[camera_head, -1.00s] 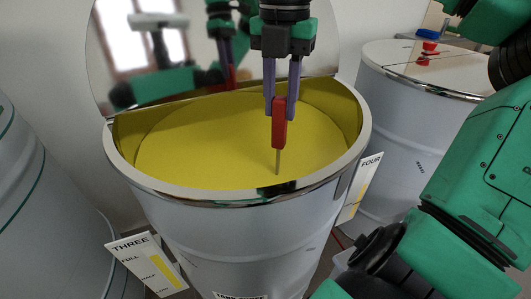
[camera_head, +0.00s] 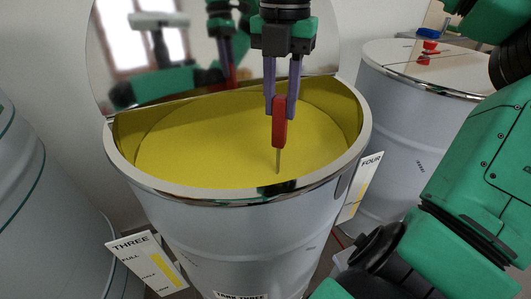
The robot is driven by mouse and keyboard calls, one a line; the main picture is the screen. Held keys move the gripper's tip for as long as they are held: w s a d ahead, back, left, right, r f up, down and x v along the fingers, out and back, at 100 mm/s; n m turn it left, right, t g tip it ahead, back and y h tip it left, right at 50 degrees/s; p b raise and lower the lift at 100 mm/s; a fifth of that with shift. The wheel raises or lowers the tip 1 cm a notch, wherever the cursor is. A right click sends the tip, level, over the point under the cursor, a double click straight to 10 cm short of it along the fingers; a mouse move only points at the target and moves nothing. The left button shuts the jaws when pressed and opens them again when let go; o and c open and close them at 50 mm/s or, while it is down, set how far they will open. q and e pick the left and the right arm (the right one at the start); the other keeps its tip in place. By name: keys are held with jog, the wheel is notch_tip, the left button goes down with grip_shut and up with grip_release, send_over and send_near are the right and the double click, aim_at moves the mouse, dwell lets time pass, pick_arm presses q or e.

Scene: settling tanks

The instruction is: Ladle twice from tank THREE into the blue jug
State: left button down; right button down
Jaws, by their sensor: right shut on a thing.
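Tank THREE (camera_head: 232,215) stands open in the middle, a pale drum with a shiny rim, holding yellow liquid (camera_head: 200,145). Its lid (camera_head: 135,55) is tilted up behind it. My right gripper (camera_head: 278,108) points down over the tank and is shut on the red handle of the ladle (camera_head: 279,125). The ladle's thin metal shaft runs down to the liquid near the front rim. Its bowl is hidden, seemingly under the surface. I cannot make out the blue jug. My left gripper is not in view.
Tank FOUR (camera_head: 400,135) stands closed at the right, with a red knob on its lid (camera_head: 395,55). A gauge board marked THREE (camera_head: 145,262) is at the lower left. Another drum (camera_head: 40,220) stands at the left.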

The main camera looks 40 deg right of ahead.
notch_tip(320, 180, up, 23)
jog(key=p, duration=1.6)
dwell(0.8)
jog(key=shift+f, duration=0.15)
dwell(0.6)
